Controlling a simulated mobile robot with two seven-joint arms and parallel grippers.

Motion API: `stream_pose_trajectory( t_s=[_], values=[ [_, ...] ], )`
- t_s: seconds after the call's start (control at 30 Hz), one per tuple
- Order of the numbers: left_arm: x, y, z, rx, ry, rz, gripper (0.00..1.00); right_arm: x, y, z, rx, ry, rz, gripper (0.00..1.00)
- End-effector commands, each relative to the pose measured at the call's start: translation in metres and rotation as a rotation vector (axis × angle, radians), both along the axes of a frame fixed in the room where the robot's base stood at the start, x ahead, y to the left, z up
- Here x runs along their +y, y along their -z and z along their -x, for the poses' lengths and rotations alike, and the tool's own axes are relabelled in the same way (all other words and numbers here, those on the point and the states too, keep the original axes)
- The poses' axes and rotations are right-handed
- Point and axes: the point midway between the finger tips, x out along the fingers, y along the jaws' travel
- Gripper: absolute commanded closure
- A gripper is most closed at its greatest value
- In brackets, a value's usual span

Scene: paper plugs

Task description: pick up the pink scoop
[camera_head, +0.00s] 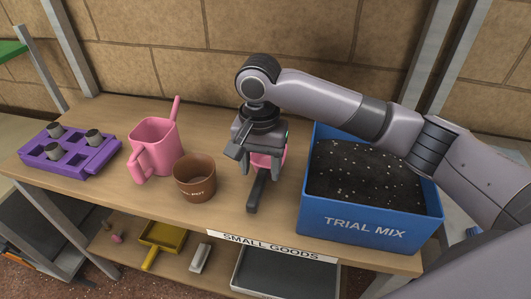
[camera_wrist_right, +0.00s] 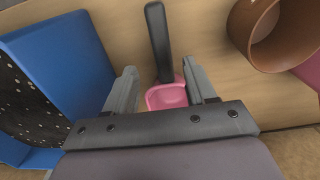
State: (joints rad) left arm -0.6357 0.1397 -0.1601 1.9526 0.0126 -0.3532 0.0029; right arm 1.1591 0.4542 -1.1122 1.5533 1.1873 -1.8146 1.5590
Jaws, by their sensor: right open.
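The pink scoop (camera_head: 257,192) lies on the wooden shelf top, its dark handle pointing toward the front edge. In the right wrist view, its pink bowl (camera_wrist_right: 167,97) and dark handle (camera_wrist_right: 158,40) show between my fingers. My right gripper (camera_head: 261,165) points down over the scoop, open. In the right wrist view the right gripper (camera_wrist_right: 159,70) has one finger on each side of the scoop, near where bowl meets handle. Part of the bowl is hidden by the gripper. I cannot tell whether the fingers touch it. My left gripper is not in view.
A blue bin (camera_head: 312,215) of dark mix stands close right of the scoop. A brown pot (camera_head: 195,185) stands to its left, then a pink watering can (camera_head: 152,142) and a purple tray (camera_head: 95,160) with several plugs. A stone wall closes the back.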

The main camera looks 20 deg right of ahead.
Motion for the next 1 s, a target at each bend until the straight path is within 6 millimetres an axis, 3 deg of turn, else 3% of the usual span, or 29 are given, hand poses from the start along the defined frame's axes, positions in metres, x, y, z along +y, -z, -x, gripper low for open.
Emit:
stream_pose_trajectory(
  t_s=[0.27, 0.6, 0.87, 0.9, 1.0],
  values=[
    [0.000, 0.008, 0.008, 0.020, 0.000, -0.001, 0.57, 0.000, 0.023, 0.000, 0.004, 0.003, 0.004, 0.45],
    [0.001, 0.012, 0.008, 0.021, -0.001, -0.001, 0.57, 0.002, 0.068, -0.003, 0.001, 0.002, 0.003, 0.45],
    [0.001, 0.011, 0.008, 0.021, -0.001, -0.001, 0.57, 0.002, 0.071, -0.003, -0.002, 0.001, 0.001, 0.45],
    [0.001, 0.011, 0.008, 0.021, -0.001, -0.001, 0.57, 0.002, 0.071, -0.003, -0.001, 0.001, 0.002, 0.48],
    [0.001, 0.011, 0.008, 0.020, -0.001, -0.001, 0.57, 0.002, 0.071, -0.003, -0.001, 0.001, 0.002, 0.80]
  ],
)
